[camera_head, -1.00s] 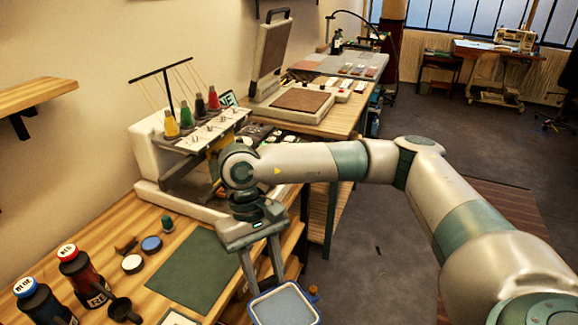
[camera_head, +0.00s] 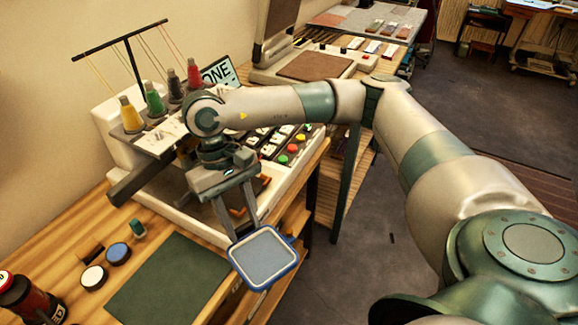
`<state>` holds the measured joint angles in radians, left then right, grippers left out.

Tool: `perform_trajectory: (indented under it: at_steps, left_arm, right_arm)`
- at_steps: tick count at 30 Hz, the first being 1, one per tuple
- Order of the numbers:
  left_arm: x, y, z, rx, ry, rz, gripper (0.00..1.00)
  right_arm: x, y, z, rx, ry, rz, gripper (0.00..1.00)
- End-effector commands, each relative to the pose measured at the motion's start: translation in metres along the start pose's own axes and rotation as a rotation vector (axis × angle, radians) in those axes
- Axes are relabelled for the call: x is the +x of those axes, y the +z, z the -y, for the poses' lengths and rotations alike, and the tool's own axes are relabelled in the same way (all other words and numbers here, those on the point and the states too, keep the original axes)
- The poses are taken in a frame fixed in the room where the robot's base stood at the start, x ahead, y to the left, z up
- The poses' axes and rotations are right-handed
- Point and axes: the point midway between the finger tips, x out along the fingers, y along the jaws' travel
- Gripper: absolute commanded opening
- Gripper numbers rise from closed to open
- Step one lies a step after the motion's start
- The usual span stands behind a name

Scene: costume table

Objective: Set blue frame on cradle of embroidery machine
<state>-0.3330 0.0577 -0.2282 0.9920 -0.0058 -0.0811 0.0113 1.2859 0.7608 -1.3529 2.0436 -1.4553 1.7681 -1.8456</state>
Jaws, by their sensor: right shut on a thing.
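The blue frame (camera_head: 264,257) is a rounded square hoop with a pale grey-blue centre. My right gripper (camera_head: 246,232) is shut on its back edge and holds it in front of the embroidery machine, past the table's front edge. The embroidery machine (camera_head: 125,130) is white, with a dark arm and several thread cones on top: yellow, green, black and red. Its cradle is not clearly seen; my arm and gripper cover the middle of the machine. My left gripper is not in view.
A dark green mat (camera_head: 168,283) lies on the wooden table (camera_head: 60,248). Near it are a white round tin (camera_head: 93,277), a blue round tin (camera_head: 118,253) and a dark bottle (camera_head: 28,296) with a red cap.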

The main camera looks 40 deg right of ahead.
Motion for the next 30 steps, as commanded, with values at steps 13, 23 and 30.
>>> perform_trajectory:
  at_steps: [13,23,30]
  left_arm:
    - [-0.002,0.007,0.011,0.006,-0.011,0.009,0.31]
    - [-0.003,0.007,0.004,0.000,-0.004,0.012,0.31]
    - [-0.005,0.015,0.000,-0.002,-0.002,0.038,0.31]
  right_arm:
    - [0.000,0.000,0.000,0.000,0.000,0.000,0.16]
    - [0.002,0.001,-0.003,0.127,-0.041,0.002,0.16]
    - [0.005,0.002,-0.015,0.494,-0.154,0.004,0.16]
